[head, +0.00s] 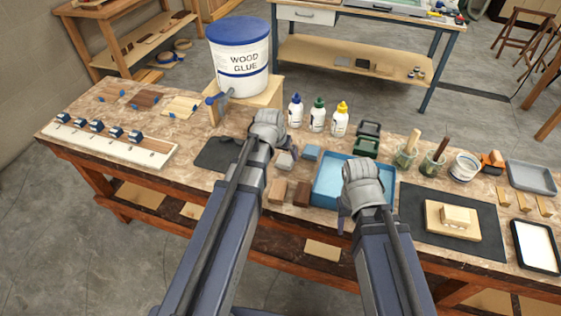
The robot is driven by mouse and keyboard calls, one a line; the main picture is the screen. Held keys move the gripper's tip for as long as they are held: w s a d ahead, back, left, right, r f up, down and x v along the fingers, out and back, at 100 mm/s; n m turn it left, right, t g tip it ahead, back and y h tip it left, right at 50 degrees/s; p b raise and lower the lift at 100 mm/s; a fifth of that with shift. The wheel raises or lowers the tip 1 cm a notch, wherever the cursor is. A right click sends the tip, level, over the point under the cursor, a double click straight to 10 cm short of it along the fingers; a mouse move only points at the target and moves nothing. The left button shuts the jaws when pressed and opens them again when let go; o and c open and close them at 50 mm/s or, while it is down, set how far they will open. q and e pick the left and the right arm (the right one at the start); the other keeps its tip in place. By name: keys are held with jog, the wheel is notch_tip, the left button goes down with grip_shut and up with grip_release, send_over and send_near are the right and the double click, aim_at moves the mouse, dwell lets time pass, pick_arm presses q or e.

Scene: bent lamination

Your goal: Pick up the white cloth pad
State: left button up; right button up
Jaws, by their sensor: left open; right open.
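A flat white pad (537,246) lies in a shallow black tray (514,243) at the right end of the workbench; I cannot tell if it is cloth. My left gripper (268,126) is open above the bench's middle, in front of the glue bucket and far left of the pad. My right gripper (361,183) is open above the blue tray (330,179), also left of the pad. Both are seen from behind, so their fingertips are mostly hidden. Neither visibly holds anything.
A black mat (410,205) with a wooden block (453,220) lies between my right gripper and the pad. Brush jars (433,164), a white tub (465,167) and a grey tray (530,178) stand behind. The wood glue bucket (240,60) is tall at the back.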

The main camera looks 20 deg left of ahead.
aim_at(284, 159)
pick_arm(q)
jog(key=shift+b+x, duration=1.05)
jog(key=shift+x, duration=0.2)
jog(key=b+x, duration=0.4)
jog(key=x, duration=0.1)
jog(key=shift+w+a+b, duration=0.25)
jog(key=shift+w+b, duration=0.1)
jog(key=shift+w, duration=0.1)
jog(key=c, duration=1.2)
